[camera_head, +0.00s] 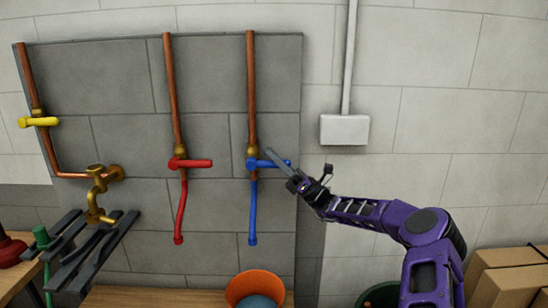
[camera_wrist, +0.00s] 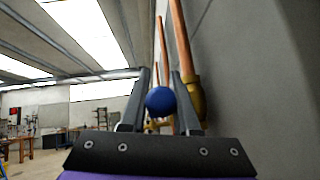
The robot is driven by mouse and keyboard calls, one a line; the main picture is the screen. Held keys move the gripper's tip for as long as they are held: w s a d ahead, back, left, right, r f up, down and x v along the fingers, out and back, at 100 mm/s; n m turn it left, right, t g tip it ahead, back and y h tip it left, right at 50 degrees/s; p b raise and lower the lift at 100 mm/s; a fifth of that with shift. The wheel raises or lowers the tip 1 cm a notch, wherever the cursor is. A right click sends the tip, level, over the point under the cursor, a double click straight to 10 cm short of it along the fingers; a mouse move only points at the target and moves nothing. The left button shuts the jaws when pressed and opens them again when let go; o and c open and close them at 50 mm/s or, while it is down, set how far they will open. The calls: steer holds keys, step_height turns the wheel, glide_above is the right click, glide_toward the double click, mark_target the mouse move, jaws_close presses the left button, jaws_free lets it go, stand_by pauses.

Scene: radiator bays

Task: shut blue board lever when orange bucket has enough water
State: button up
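The blue lever (camera_head: 256,163) sits crosswise on a brass valve on the grey board, its handle pointing right. A blue hose (camera_head: 253,212) hangs below it. The orange bucket (camera_head: 236,290) stands below on a wooden surface, holding blue-grey water (camera_head: 258,301); the frame's lower edge cuts it off. I see no clear stream from the hose. My gripper (camera_head: 271,155) is at the lever's right end, a finger crossing in front of it. In the wrist view, the lever's round blue end (camera_wrist: 160,100) lies between my two spread fingers (camera_wrist: 160,74), with slim gaps beside it.
A red lever (camera_head: 190,163) with a red hose is left of the blue one, and a yellow lever (camera_head: 38,122) is further left. A brass tap (camera_head: 97,190) hangs over a dark slatted rack (camera_head: 75,255). Cardboard boxes (camera_head: 510,280) and a dark green bucket (camera_head: 380,295) are lower right.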

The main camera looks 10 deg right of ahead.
steer(key=o, duration=0.4)
steer(key=shift+f, duration=0.1)
steer(key=b+v, duration=0.1)
steer(key=v, duration=1.6)
steer(key=shift+d+f+b, duration=0.15)
steer(key=shift+b, duration=0.2)
